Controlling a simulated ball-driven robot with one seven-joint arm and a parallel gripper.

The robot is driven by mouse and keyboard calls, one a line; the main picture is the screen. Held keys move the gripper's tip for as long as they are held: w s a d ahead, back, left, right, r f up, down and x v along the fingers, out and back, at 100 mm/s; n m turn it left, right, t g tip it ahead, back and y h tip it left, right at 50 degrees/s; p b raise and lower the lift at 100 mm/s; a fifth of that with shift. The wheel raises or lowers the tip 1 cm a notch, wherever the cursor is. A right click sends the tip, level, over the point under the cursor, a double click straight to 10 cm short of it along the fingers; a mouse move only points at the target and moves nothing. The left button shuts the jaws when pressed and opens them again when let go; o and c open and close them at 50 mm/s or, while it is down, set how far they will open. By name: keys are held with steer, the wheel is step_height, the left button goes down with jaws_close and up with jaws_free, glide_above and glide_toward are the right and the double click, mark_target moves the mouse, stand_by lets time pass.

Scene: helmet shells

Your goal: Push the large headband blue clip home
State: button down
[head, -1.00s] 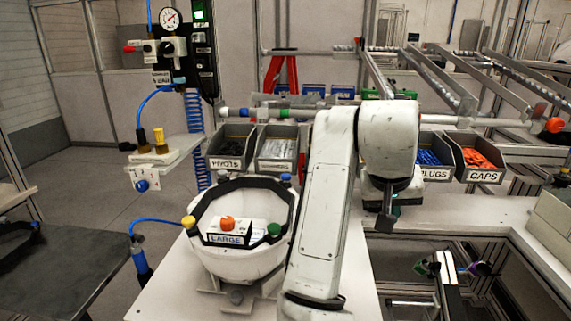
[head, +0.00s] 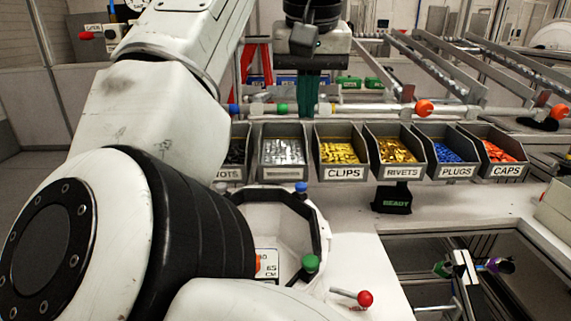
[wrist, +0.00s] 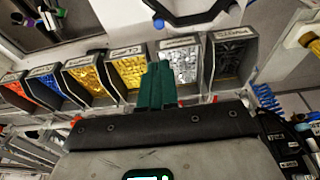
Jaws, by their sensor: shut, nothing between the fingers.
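The large headband (head: 322,232) is a black band in a white helmet shell (head: 318,215), half hidden behind my arm in the head view. How deep either sits I cannot tell. My gripper (head: 313,92), with green fingers (wrist: 157,88), is shut and empty. It points down near the bins, apart from the clip.
A row of bins, including clips (head: 340,154), rivets (head: 396,153), plugs (head: 448,153) and caps (head: 498,151), stands behind the shell. A green clip (head: 311,263) sits on the band's front right. A red-knobbed lever (head: 364,298) is in front.

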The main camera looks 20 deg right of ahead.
glide_toward(302, 183)
steer(key=x, duration=0.5)
steer(key=shift+w+p, duration=0.15)
steer(key=shift+p, duration=0.15)
steer(key=shift+f, duration=0.75)
